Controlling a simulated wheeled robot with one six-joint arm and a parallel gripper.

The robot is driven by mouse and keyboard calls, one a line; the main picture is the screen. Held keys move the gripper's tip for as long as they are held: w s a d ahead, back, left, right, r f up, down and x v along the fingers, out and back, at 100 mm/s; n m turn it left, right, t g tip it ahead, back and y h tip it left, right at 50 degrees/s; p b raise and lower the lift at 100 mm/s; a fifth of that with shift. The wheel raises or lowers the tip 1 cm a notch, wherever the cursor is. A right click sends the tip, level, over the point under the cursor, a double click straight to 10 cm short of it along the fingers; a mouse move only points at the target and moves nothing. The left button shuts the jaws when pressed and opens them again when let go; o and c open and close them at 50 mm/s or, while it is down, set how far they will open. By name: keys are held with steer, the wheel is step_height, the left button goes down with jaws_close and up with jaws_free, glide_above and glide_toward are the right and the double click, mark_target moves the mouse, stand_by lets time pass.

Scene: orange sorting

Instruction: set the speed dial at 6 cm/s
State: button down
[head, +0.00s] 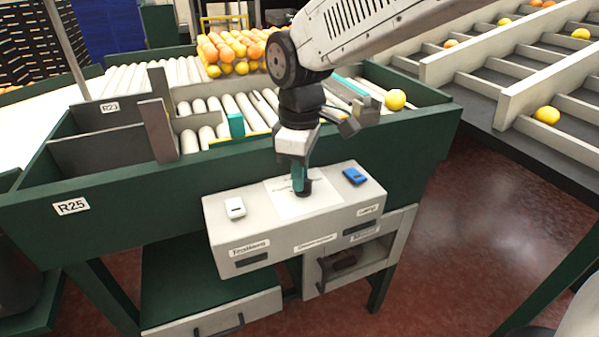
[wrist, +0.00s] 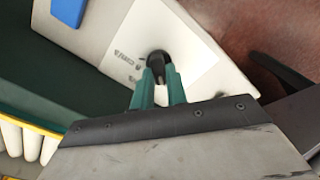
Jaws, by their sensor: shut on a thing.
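The speed dial (wrist: 159,60) is a small black knob on a white label plate (wrist: 182,38) on top of the pale control box. My gripper (wrist: 158,84) points down at it, with its two teal fingers shut on the knob. In the head view my gripper (head: 300,183) stands over the middle of the control box (head: 228,222), and the dial (head: 303,188) is partly hidden by the fingers. The printed marks beside the dial are too blurred to read, and I cannot tell its setting.
A white switch (head: 235,207) lies left of the dial and a blue switch (head: 354,176) right of it.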

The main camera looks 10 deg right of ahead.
steer(key=m, duration=0.5)
steer(key=shift+w, duration=0.15)
steer(key=m, duration=0.5)
steer(key=shift+d, duration=0.15)
stand_by(0.5)
steer(key=c, duration=1.4)
jaws_free()
step_height(320, 180, up, 8)
steer(key=shift+f, duration=0.1)
